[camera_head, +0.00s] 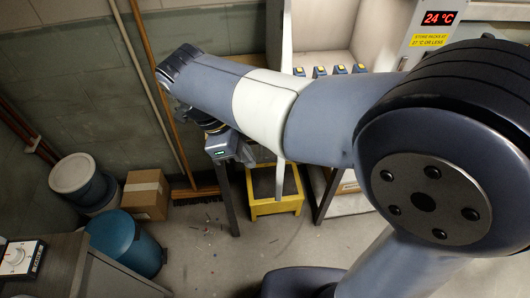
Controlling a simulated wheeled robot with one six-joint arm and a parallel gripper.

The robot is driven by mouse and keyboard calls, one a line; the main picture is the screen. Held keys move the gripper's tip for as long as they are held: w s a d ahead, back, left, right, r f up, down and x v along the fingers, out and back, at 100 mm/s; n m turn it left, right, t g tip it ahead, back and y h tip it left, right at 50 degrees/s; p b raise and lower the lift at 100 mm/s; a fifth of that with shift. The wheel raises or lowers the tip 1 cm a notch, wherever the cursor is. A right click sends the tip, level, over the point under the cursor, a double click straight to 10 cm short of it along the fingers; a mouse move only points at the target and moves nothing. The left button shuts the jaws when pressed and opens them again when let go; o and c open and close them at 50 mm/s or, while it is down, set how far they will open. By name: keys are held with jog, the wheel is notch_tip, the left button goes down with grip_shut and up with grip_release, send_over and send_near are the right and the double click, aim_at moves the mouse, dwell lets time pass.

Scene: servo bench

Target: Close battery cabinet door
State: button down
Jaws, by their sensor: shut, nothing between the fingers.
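The battery cabinet (281,55) is a pale upright case at the top centre, with its front open. Several dark battery packs with yellow tops (338,70) stand in a row on its shelf. My gripper (246,158) points down left of the cabinet, apart from the door. It is shut and empty; its fingertips are small and hard to make out.
A yellow-framed crate (275,208) stands on the floor below my gripper. A broom (165,100) leans on the wall. A cardboard box (146,194), teal bin (125,243) and lidded bucket (76,176) stand at the left. A grey cabinet (65,265) fills the lower left corner.

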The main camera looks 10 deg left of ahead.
jog(key=d, duration=0.3)
jog(key=shift+w+d+r+p, duration=0.1)
jog(key=shift+d+r+p, duration=0.1)
jog(key=shift+d+p, duration=0.15)
jog(key=shift+d, duration=0.1)
